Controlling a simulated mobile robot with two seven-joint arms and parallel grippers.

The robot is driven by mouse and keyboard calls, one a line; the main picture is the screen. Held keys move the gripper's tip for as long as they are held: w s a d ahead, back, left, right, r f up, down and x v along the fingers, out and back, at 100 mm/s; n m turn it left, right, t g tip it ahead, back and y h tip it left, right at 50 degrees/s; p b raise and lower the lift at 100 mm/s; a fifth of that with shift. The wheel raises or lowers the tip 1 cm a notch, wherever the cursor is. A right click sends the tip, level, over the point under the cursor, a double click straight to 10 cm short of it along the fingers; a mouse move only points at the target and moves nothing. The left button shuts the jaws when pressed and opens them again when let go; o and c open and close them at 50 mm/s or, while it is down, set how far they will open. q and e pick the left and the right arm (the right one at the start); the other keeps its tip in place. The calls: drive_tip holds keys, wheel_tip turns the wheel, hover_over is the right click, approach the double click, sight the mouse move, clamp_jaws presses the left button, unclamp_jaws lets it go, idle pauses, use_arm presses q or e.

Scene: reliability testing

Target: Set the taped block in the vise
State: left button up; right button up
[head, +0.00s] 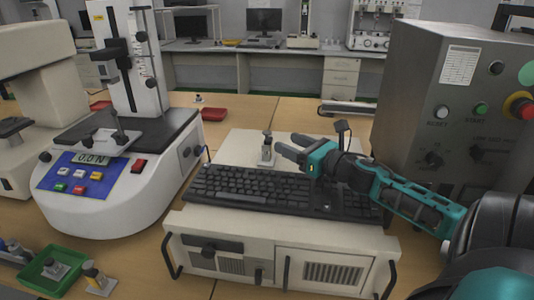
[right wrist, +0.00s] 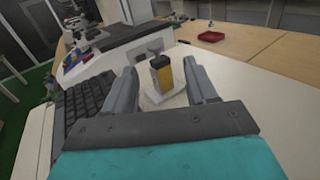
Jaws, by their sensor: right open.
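A small block with a yellow face and dark top (right wrist: 163,74) stands upright on a pale base between my right fingers in the right wrist view. In the head view this small piece (head: 266,150) stands on the pale case behind the keyboard. My right gripper (head: 287,144) is open, its fingertips just right of the piece; it also shows in the right wrist view (right wrist: 160,72). I cannot tell whether the fingers touch it. A small metal fixture, possibly the vise (head: 113,138), sits on the tester's black platform. My left gripper is out of view.
A keyboard (head: 262,186) lies on the case below my right arm. The white force tester (head: 105,205) stands left, a grey control box (head: 428,95) right. A green tray (head: 52,270) and another yellow-marked piece (head: 97,278) are front left. A red tray (head: 214,114) is farther back.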

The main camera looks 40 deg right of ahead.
sight(264, 132)
drive_tip(key=w, duration=0.5)
drive_tip(key=shift+a, duration=0.2)
drive_tip(key=shift+w+a+r+p, duration=0.15)
drive_tip(key=shift+w+a+p, duration=0.1)
drive_tip(key=shift+w, duration=0.8)
drive_tip(key=shift+w+a+r+p, duration=0.1)
drive_tip(key=shift+w+a, duration=0.1)
drive_tip(key=shift+w, duration=1.3)
drive_tip(key=shift+f, duration=0.1)
clamp_jaws()
